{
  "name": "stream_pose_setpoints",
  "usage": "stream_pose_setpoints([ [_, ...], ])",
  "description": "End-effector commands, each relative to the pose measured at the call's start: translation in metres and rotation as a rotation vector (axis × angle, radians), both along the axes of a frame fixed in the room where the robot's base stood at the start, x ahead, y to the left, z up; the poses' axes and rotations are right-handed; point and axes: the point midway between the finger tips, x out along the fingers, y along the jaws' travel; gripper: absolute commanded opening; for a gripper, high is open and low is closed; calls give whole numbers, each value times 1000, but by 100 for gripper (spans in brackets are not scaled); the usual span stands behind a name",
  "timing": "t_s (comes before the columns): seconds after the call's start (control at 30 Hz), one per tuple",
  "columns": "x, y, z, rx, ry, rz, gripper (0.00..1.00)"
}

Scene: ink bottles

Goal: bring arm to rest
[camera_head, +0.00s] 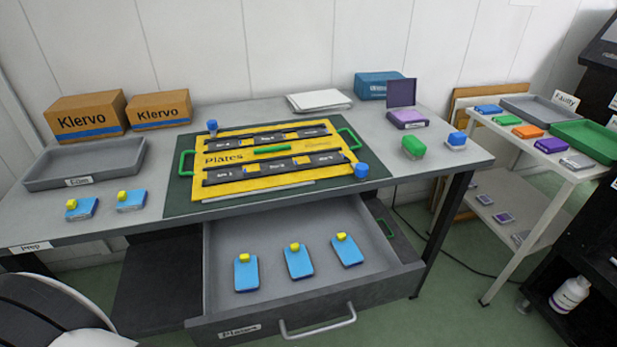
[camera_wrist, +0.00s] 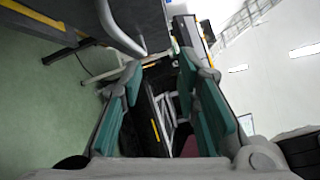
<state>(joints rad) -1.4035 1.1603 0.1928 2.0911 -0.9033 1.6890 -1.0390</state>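My gripper (camera_wrist: 158,72) shows in the wrist view with its two teal-padded fingers apart and nothing between them. It points away from the table top, toward the floor and furniture beyond. My gripper does not show in the head view. Two more blue items with yellow caps (camera_head: 81,208) lie on the table (camera_head: 400,190) at the left.
The "Plates" drawer stands pulled out below the table front. A yellow "Plates" board (camera_head: 225,157) lies on a dark green mat. A grey tray (camera_head: 85,163), two Klervo boxes (camera_head: 160,108) and a green item (camera_head: 413,147) stand on the table. A white cart (camera_head: 540,165) is at the right.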

Motion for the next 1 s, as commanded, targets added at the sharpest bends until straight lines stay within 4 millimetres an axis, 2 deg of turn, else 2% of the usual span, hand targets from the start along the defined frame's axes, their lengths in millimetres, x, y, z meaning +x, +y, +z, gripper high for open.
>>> stream_pose_setpoints([
  [0.03,8,-6,22,79,-24,-78,30],
  [0.1,17,-15,44,183,-62,-179,30],
  [0.4,39,-67,127,598,-283,-621,30],
  [0.67,38,-114,186,928,-552,-1008,30],
  [1.0,19,-165,252,1316,-1004,-1495,30],
])
